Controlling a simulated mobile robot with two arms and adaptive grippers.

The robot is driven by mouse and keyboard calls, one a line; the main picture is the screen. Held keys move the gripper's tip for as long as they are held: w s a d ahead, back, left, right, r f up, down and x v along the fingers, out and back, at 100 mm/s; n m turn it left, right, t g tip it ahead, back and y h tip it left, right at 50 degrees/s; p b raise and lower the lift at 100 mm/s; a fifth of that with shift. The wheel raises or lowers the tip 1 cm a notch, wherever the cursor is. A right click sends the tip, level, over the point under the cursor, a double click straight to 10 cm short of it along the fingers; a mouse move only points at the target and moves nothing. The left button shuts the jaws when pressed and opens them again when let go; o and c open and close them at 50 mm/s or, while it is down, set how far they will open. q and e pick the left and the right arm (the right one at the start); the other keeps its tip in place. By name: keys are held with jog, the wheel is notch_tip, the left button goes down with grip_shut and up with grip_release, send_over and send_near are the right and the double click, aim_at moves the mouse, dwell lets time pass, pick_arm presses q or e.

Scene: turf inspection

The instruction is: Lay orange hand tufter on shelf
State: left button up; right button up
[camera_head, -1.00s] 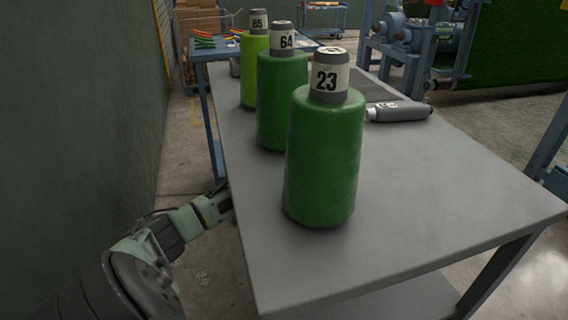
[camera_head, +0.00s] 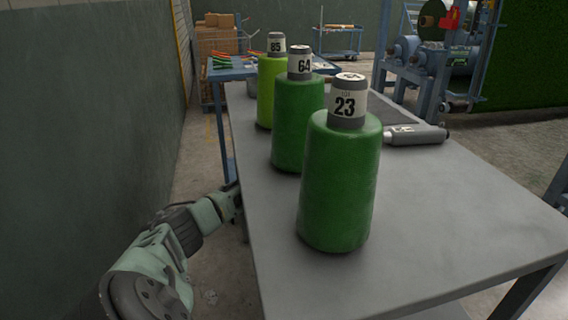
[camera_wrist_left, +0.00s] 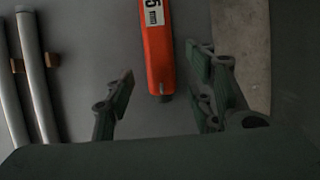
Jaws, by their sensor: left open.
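In the left wrist view an orange hand tufter (camera_wrist_left: 159,50) with a white label marked "5 mm" lies on a dark grey surface. Its upper end runs out of the frame. My left gripper (camera_wrist_left: 160,75) is open, its fingers on either side of the tufter's near end, apart from it. I cannot tell the height gap. In the head view my left arm reaches past the left edge of the grey table (camera_head: 430,225), which hides the gripper. I cannot tell whether the surface under the tufter is the shelf. My right gripper is not in view.
Green cones marked 23 (camera_head: 340,185), 64 (camera_head: 297,125) and 85 (camera_head: 270,95) stand along the table's left side. Two grey tubes (camera_wrist_left: 32,75) lie left of the tufter. A blue table (camera_head: 215,70) holds small orange and green items.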

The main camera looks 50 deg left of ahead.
pick_arm(q)
jog(key=shift+w+a+b, duration=0.25)
jog(key=shift+w+a, duration=0.3)
jog(key=shift+a, duration=0.5)
jog(key=shift+w+a+b, duration=0.2)
jog(key=shift+w+a, duration=0.3)
jog(key=shift+a, duration=0.55)
jog(key=shift+w+a+b, duration=0.25)
jog(key=shift+w+a, duration=0.3)
jog(key=shift+a, duration=0.5)
